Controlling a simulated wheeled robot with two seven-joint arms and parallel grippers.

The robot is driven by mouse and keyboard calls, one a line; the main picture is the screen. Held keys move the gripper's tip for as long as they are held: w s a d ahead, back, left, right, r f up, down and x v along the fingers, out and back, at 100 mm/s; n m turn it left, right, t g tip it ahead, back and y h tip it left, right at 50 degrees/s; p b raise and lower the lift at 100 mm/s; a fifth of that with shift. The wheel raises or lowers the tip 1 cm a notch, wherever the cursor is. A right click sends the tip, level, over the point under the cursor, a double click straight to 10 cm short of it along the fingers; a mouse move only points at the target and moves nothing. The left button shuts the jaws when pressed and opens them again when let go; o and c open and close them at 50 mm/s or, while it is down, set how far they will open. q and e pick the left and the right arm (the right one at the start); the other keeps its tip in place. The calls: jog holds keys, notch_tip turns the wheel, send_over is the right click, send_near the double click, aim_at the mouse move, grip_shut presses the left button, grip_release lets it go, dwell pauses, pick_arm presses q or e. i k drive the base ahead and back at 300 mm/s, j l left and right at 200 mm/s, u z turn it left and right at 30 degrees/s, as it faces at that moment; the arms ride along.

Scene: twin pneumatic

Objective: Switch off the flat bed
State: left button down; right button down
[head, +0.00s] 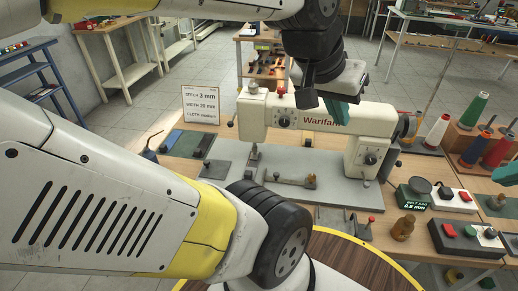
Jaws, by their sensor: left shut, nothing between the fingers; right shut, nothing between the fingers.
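The flat bed is a cream sewing machine (262,112) lettered "Warifana" on a grey bed plate (330,192), on a wooden table. A larger dark box (464,238) with a red button and other buttons is nearer the front right. I cannot tell which box belongs to the flat bed. My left gripper (336,110), teal-tipped, is shut and empty, in front of the machine's arm and partly hiding its lettering. My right gripper (505,173) shows only a teal part at the right edge, shut and empty.
A sign (200,104) stands at the machine's left. Thread cones (437,131) stand at the right. My pale arm covers the lower left.

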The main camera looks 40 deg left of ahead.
aim_at(448, 229)
jog(key=u, duration=1.05)
jog(key=z, duration=1.95)
